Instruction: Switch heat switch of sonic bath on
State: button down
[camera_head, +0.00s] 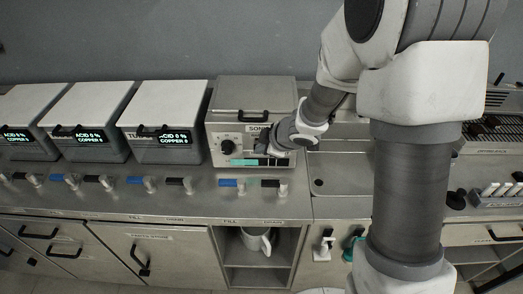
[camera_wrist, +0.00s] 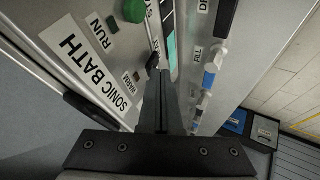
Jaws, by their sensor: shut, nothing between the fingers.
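The sonic bath (camera_head: 253,97) is a grey box with a closed lid, a black handle and a front panel. My gripper (camera_head: 261,143) is shut and empty in front of the right part of that panel. In the wrist view my gripper (camera_wrist: 162,72) points along the panel, its fingertips close beside a small black switch (camera_wrist: 153,62). I cannot tell whether they touch it. The small label beside the switch is hard to read, and its position is unclear. The panel carries the words SONIC BATH (camera_wrist: 95,72), RUN, and a green button (camera_wrist: 134,10).
A round black knob (camera_head: 227,147) sits on the panel's left. Blue and black tap handles (camera_head: 232,183) line the counter edge below. Several acid tanks (camera_head: 163,118) stand to the left. A mug (camera_head: 256,240) is in the open shelf below. A steel sink top (camera_head: 340,172) lies right.

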jog(key=shift+w+r+p, duration=0.15)
jog(key=shift+w+p, duration=0.2)
jog(key=shift+p, duration=0.1)
jog(key=shift+r, duration=0.1)
jog(key=shift+r+p, duration=0.7)
jog(key=shift+p, duration=0.2)
